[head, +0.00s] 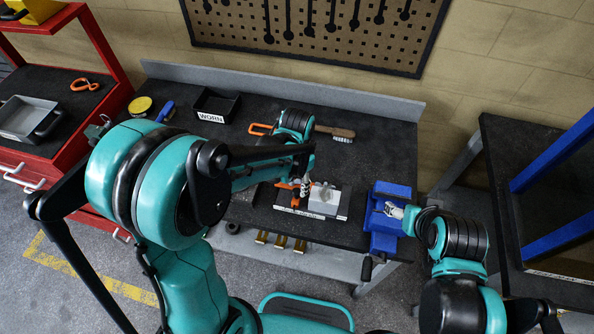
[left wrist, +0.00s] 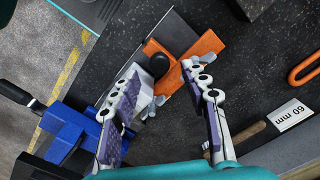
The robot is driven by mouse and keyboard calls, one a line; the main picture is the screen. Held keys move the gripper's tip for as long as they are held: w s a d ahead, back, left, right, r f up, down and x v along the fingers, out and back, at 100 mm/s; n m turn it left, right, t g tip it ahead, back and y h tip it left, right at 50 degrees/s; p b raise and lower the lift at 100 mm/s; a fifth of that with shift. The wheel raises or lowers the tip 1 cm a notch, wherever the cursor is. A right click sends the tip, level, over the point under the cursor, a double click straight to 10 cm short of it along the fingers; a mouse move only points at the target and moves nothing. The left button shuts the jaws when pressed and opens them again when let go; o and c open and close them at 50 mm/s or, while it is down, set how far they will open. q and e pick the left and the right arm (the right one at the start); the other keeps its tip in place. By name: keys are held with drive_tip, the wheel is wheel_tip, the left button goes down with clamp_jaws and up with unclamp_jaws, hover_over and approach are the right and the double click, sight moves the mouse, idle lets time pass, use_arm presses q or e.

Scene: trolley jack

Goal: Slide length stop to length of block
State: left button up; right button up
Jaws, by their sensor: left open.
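The jig's base plate (head: 342,212) lies on the bench with a light grey block (head: 325,199) on it. The orange length stop (head: 297,186) is at the block's left. In the left wrist view the orange stop (left wrist: 202,58) shows with a black knob and silver wing nuts. My left gripper (head: 304,178) is just above the stop. Its spread fingers (left wrist: 162,70) stand either side of the stop's knob end, with nothing visibly clamped. Contact cannot be told. My right gripper (head: 396,210) is at the blue vise; its jaws are too small to read.
The blue vise (head: 385,240) stands at the bench's front right. A brush (head: 340,133), a black bin (head: 216,104) marked WORN and a yellow tin (head: 140,106) lie farther back. A white label (left wrist: 292,115) reads 60 mm. The right rear bench is clear.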

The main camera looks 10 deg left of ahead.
sight(294, 190)
use_arm(q)
wheel_tip(294, 190, up, 9)
drive_tip(key=shift+f, duration=0.15)
drive_tip(key=shift+a+f+n, duration=0.1)
drive_tip(key=shift+n, duration=0.2)
drive_tip(key=c, duration=0.8)
drive_tip(key=shift+a+f+n, duration=0.1)
drive_tip(key=shift+a+n, duration=0.25)
drive_tip(key=shift+n, duration=0.45)
clamp_jaws()
drive_tip(key=a+f+n+h, duration=0.1)
drive_tip(key=a+n, duration=0.4)
drive_tip(key=n, duration=0.7)
drive_tip(key=a+f+n+h, duration=0.15)
drive_tip(key=a+n, duration=0.25)
drive_tip(key=n, duration=0.7)
drive_tip(key=d+f+b, duration=0.1)
drive_tip(key=f, duration=0.2)
drive_tip(key=d+f+b, duration=0.1)
drive_tip(key=d+f, duration=0.1)
drive_tip(key=f, duration=0.1)
drive_tip(key=d+f+b, duration=0.1)
drive_tip(key=d+f, duration=0.1)
drive_tip(key=f, duration=0.1)
drive_tip(key=shift+f+b, duration=0.1)
drive_tip(key=shift+b, duration=0.25)
drive_tip(key=shift+d, duration=0.65)
